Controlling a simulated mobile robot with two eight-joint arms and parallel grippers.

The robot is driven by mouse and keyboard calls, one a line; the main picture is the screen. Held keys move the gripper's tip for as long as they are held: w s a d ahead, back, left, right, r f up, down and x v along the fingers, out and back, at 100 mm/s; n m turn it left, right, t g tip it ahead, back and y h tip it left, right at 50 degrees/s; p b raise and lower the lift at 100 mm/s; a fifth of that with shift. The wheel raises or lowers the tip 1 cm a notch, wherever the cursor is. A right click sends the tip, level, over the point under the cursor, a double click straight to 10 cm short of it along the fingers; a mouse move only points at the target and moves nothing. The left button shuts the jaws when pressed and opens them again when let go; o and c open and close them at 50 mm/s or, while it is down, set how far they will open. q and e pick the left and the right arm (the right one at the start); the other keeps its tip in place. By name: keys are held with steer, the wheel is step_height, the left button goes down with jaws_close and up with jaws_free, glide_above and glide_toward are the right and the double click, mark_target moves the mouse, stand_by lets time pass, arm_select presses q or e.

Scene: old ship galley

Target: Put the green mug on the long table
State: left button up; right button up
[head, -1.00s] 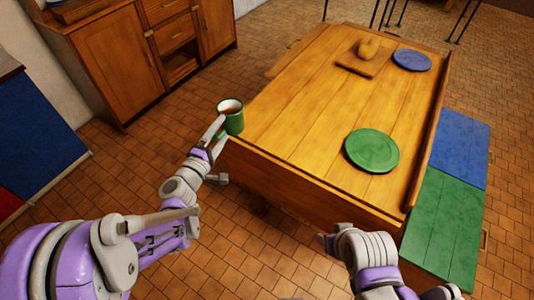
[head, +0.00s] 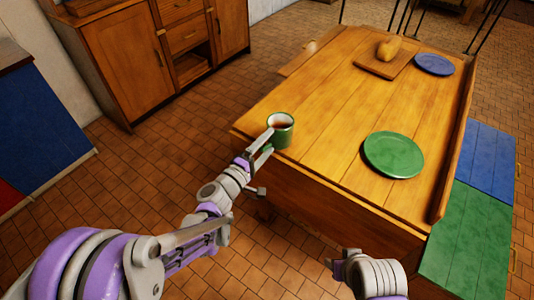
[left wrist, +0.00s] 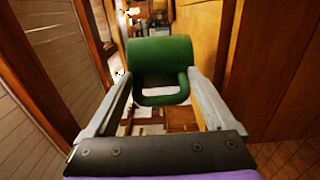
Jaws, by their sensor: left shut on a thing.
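The green mug (head: 281,136), with a brown-red content, is upright at the near left edge of the long table (head: 330,110). It overlaps the tabletop in the head view; I cannot tell if its base touches the wood. My left gripper (head: 262,150) is shut on the mug from the near left side. In the left wrist view the mug (left wrist: 160,58) sits at the fingertips, its handle between the two fingers (left wrist: 162,98). My right gripper (head: 338,268) is low in front of the table's near side, apart from everything; its fingers are not clear.
A green plate (head: 393,155) lies on the table's near right part. A blue plate (head: 434,65) and a board (head: 383,64) with a bread-like thing (head: 389,48) are at the far end. Benches (head: 465,235) stand along the right. The table's middle is clear.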

arm_select(q)
steer(key=shift+f+b, duration=0.45)
steer(key=shift+f, duration=1.25)
steer(key=shift+f, duration=0.2)
steer(key=o, duration=1.6)
steer(key=shift+c, duration=0.2)
steer(key=shift+r, duration=0.1)
steer(key=shift+r, duration=0.2)
glide_toward(273, 146)
steer(key=shift+v, duration=2.7)
